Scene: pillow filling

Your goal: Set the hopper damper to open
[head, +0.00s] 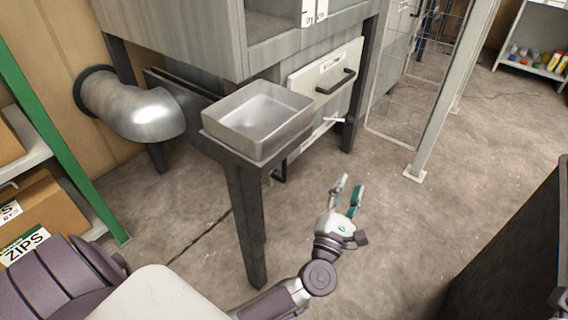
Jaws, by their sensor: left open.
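The hopper (170,35) is a large grey metal body on dark legs at the top of the head view. A pale panel (312,84) with a black bar handle (336,82) is on its side. A small light lever (334,120) sticks out below the panel; I cannot tell for certain which part is the damper or how it is set. My left gripper (349,188) is open and empty, with teal finger pads pointing up the picture. In the picture it is below the lever and apart from it, over bare floor.
An empty metal tray (257,112) sits on a dark-legged stand in front of the hopper. A silver duct elbow (150,112) is at left. A mesh fence post (440,105) stands right of the panel. A dark box-like edge (515,255) is at lower right. Floor between is clear.

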